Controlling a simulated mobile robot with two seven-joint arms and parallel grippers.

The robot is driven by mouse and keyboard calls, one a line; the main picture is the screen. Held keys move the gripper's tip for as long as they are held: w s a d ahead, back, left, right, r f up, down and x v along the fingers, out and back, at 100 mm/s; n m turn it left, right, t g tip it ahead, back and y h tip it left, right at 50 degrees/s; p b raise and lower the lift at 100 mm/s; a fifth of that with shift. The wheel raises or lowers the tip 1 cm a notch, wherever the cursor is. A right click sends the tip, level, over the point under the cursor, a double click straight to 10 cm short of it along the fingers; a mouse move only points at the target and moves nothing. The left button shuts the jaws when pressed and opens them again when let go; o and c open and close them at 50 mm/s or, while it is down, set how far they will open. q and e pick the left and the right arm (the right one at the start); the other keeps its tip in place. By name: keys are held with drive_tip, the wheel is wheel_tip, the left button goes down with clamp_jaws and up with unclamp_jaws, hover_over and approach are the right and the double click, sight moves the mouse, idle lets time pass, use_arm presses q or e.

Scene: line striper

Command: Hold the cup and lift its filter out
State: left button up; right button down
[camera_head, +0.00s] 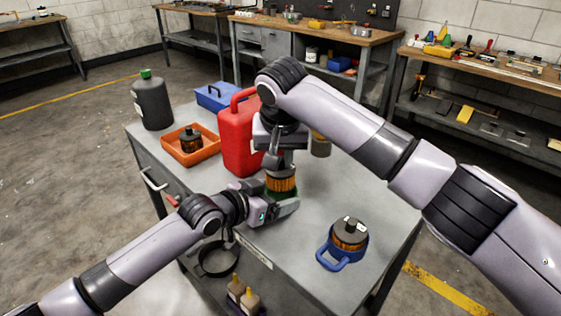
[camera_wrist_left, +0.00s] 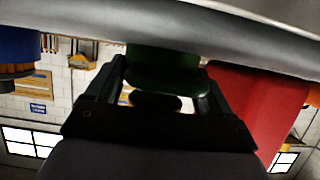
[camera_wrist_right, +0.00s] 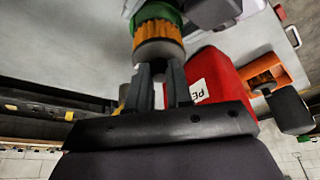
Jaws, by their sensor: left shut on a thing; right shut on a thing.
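The green cup (camera_head: 267,193) stands near the middle of the grey cart top, mostly hidden by my grippers. My left gripper (camera_head: 272,207) is shut on it from the side; the left wrist view shows the green wall (camera_wrist_left: 165,68) between the fingers. The orange pleated filter (camera_head: 281,182) shows above the cup's rim, upright. My right gripper (camera_head: 280,163) is above it, shut on the filter's top. The right wrist view shows the pleats (camera_wrist_right: 157,32) next to the green cup (camera_wrist_right: 162,12). I cannot tell whether the filter's lower end is inside the cup.
A red jerrycan (camera_head: 235,135) stands close behind the grippers. A blue cup (camera_head: 334,257) with another filter stands at the right. An orange tray (camera_head: 207,153) holds a third filter. A dark bottle (camera_head: 152,105) and a blue box (camera_head: 214,97) stand farther back.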

idle(0.3)
use_arm(q)
drive_tip(key=o, duration=0.9)
drive_tip(key=v, duration=1.2)
drive_tip(key=shift+s+a, duration=0.1)
